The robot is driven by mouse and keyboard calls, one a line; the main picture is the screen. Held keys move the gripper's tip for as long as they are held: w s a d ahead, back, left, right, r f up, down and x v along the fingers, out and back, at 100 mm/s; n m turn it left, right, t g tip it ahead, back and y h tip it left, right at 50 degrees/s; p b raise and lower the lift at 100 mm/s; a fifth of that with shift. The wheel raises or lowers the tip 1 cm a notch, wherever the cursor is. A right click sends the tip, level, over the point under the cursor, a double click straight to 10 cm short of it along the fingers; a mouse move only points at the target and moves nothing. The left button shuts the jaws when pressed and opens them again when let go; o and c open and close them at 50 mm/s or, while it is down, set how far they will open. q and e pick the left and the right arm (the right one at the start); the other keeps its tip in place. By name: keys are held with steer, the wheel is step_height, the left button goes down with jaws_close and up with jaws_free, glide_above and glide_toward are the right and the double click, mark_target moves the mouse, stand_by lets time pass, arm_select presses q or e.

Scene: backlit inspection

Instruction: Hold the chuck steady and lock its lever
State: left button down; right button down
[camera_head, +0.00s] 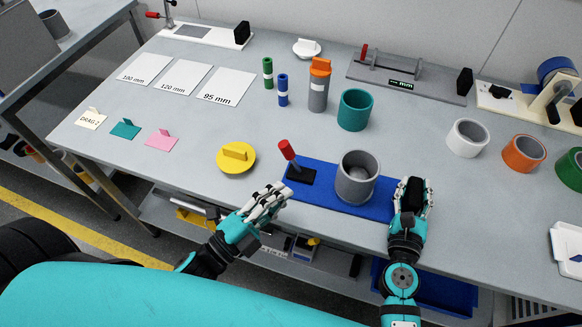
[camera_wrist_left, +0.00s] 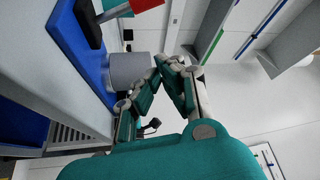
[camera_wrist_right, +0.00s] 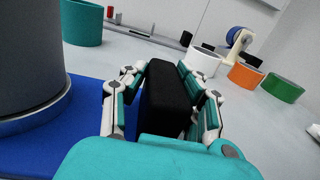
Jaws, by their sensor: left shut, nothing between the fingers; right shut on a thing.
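The chuck, a grey hollow cylinder (camera_head: 357,180), stands upright on a blue base (camera_head: 325,200) near the table's front edge. Its lever has a red knob (camera_head: 287,149) and leans up from a black block at the base's left end. The lever also shows in the left wrist view (camera_wrist_left: 91,22). My left gripper (camera_head: 272,197) is shut and empty, in front of the lever and apart from it. My right gripper (camera_head: 414,190) is shut on a black block (camera_wrist_right: 167,98), just right of the chuck and apart from it.
A yellow handled disc (camera_head: 236,158) lies left of the lever. A teal ring (camera_head: 355,110) and an orange-topped grey cylinder (camera_head: 318,90) stand behind. White (camera_head: 467,138) and orange (camera_head: 524,153) rings are at the right. The table between the teal and white rings is clear.

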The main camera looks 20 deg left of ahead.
steer(key=shift+f, duration=0.15)
arm_select(q)
steer(key=w, duration=0.3)
steer(key=w+d, duration=0.1)
steer(key=w, duration=0.5)
steer(key=shift+d+r, duration=0.2)
steer(key=shift+r, duration=0.1)
steer(key=shift+a+f, duration=0.1)
steer(key=shift+a, duration=0.25)
steer(key=shift+a, duration=0.1)
steer(key=shift+a+f, duration=0.1)
steer(key=shift+a, duration=0.65)
steer(key=s, duration=0.9)
steer(key=shift+s+a+f, duration=0.25)
steer(key=shift+a, duration=0.15)
